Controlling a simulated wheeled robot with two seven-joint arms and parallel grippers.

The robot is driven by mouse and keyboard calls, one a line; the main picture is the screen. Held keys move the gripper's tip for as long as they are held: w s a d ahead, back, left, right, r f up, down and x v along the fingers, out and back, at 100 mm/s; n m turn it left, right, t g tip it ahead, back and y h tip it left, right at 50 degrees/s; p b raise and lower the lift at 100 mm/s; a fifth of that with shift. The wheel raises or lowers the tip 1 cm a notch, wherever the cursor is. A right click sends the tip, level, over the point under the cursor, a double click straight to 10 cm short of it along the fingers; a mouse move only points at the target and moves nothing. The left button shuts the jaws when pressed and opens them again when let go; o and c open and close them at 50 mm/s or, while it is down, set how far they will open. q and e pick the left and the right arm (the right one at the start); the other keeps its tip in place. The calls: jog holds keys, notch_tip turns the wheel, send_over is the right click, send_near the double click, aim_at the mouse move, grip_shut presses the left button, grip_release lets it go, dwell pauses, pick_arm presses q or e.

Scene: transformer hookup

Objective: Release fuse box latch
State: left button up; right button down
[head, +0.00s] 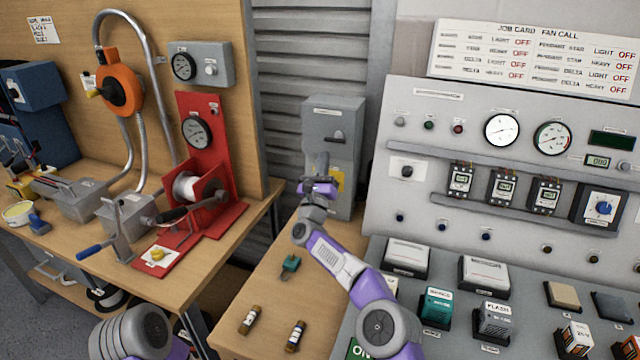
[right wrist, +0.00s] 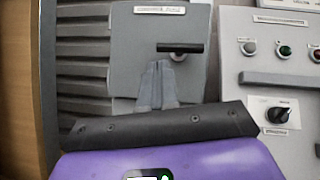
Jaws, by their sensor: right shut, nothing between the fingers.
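The grey fuse box (head: 346,115) stands upright at the back of the narrow wooden bench, its door closed. Its dark latch handle (head: 335,137) sits on the upper door; in the right wrist view the latch (right wrist: 181,48) lies level, with a round pivot behind it. My right gripper (head: 322,163) is in front of the door, just below the latch. In the right wrist view its fingertips (right wrist: 159,70) are together and empty, just below the left part of the latch bar; I cannot tell whether they touch it. My left gripper is out of view.
Two fuses (head: 250,320) (head: 296,336) and a small green part (head: 289,266) lie on the bench (head: 262,290). A control panel (head: 500,110) stands close on the right. A red winch stand (head: 215,150) is on the left table.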

jog(key=shift+v, duration=2.5)
